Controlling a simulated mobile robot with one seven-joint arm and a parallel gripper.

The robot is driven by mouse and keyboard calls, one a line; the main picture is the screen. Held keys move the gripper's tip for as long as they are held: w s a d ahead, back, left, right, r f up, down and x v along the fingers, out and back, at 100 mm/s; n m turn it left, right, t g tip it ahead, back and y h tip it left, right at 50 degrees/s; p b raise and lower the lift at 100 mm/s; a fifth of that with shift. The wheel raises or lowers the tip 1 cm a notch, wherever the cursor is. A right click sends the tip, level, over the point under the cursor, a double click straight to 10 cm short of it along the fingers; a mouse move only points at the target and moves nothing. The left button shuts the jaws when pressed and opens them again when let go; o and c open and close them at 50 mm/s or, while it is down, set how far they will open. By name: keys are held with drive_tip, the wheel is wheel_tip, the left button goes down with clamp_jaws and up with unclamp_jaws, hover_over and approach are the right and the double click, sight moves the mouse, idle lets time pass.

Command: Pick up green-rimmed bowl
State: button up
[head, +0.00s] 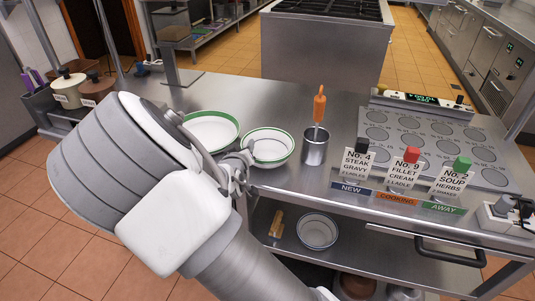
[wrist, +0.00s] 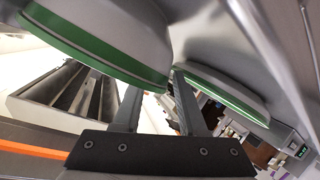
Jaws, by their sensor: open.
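The green-rimmed bowl (head: 270,149), white inside, stands upright on the steel counter in the head view. My gripper (head: 242,160) is at the bowl's left edge, partly hidden by my arm. In the wrist view my gripper (wrist: 157,82) has its two fingers apart, with a green-banded grey surface (wrist: 95,45) close above the left finger and another green band (wrist: 225,92) beyond the right finger. I cannot tell which band belongs to the bowl, or whether a finger touches it.
A green-rimmed plate (head: 213,130) lies just left of the bowl, partly behind my arm. A steel cup (head: 314,150) with an orange-handled utensil (head: 320,104) stands close on the right. Order cards (head: 405,170) line the counter's front edge. Another bowl (head: 316,231) sits on the lower shelf.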

drive_tip(key=shift+c, duration=0.2)
clamp_jaws()
drive_tip(key=shift+f, duration=0.1)
idle(1.2)
